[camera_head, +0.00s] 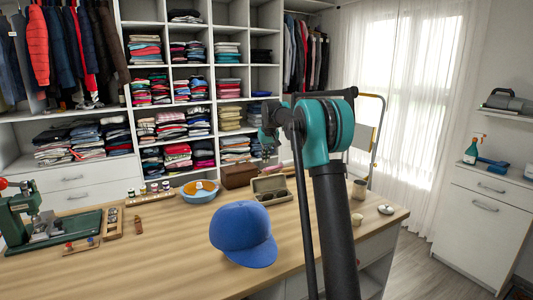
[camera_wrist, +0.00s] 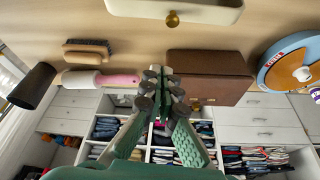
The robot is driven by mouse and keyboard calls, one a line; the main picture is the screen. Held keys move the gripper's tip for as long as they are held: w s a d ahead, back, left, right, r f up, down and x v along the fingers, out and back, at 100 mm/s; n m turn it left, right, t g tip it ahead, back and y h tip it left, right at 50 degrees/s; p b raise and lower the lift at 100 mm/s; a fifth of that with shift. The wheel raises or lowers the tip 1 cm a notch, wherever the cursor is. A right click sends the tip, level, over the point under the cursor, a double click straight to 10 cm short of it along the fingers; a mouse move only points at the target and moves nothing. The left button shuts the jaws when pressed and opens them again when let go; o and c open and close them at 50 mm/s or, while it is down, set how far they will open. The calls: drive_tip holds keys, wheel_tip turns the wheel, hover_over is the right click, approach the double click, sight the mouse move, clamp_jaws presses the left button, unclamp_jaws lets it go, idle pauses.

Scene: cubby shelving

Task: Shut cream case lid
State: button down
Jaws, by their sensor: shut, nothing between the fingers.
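The cream case (camera_head: 270,197) stands on the wooden table behind the blue cap, its lid (camera_head: 268,184) raised at the back. In the wrist view, part of the cream case (camera_wrist: 190,8) shows at the top edge with a round gold knob (camera_wrist: 172,19); its lid cannot be made out there. My gripper (camera_wrist: 160,86) is shut and empty, apart from the case. In the head view my gripper (camera_head: 268,148) is above and behind the case, partly hidden by my arm.
A brown box (camera_head: 238,176) stands left of the case, with a blue bowl (camera_head: 200,191) farther left. The blue cap (camera_head: 243,233) lies in front.

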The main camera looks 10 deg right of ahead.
sight(268, 182)
drive_tip(key=s+f, duration=0.1)
drive_tip(key=f, duration=0.1)
drive_tip(key=s+f, duration=0.1)
drive_tip(key=f, duration=0.1)
drive_tip(key=shift+s+d, duration=0.2)
drive_tip(key=shift+s, duration=0.1)
drive_tip(key=shift+r, duration=0.1)
idle(0.4)
drive_tip(key=shift+s+r+t, duration=0.1)
drive_tip(key=shift+s+t, duration=0.25)
drive_tip(key=shift+t, duration=0.15)
